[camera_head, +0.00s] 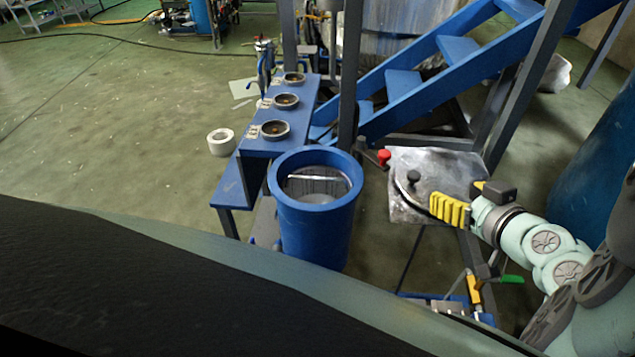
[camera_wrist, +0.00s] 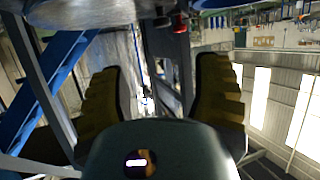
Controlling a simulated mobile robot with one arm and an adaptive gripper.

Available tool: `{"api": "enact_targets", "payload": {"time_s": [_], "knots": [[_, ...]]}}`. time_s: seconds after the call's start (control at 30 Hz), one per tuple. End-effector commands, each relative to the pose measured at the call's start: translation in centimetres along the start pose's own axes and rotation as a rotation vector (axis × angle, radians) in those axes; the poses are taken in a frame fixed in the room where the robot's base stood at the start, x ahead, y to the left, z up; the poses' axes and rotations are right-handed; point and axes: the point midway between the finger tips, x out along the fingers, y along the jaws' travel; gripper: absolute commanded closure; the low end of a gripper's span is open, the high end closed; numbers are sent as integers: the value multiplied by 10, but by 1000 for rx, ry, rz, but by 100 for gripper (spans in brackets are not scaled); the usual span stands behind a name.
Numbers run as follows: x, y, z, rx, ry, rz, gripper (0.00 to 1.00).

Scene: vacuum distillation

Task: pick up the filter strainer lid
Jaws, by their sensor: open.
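A grey metal plate (camera_head: 450,172) lies right of the blue cylinder, on a stand. A black knob (camera_head: 413,177) and a pale curved edge show on its left part; this may be the filter strainer lid, but I cannot tell its outline. The open blue cylinder (camera_head: 315,225) holds a metal strainer (camera_head: 315,187) with a bar across. My gripper (camera_head: 450,209) has yellow fingers and is at the plate's lower right in the head view. In the wrist view my gripper (camera_wrist: 158,95) is open, with nothing clearly between its fingers.
A blue bench (camera_head: 290,115) with several round dishes stands left of the cylinder. Blue stairs (camera_head: 430,80) and dark posts rise behind. A red knob (camera_head: 384,157) is by the plate's left corner. A white tape roll (camera_head: 221,142) lies on open green floor.

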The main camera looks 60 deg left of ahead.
Motion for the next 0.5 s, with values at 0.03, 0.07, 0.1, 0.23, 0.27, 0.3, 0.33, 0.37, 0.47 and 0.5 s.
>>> {"api": "enact_targets", "payload": {"time_s": [0.03,0.07,0.1,0.23,0.27,0.3,0.33,0.37,0.47,0.5], "knots": [[6,-3,-1,-3,-4,-10,37],[9,-3,0,-3,-5,-10,37],[13,-2,-1,0,-3,-8,37],[26,-2,-1,-2,-3,-8,37],[30,-2,-1,-1,-4,-8,37],[34,-3,0,0,-5,-7,37],[37,-2,0,0,-4,-5,37],[41,-1,-1,0,-3,-4,37],[53,-2,-1,3,-3,-6,37],[58,-2,0,2,-4,-6,37]]}}
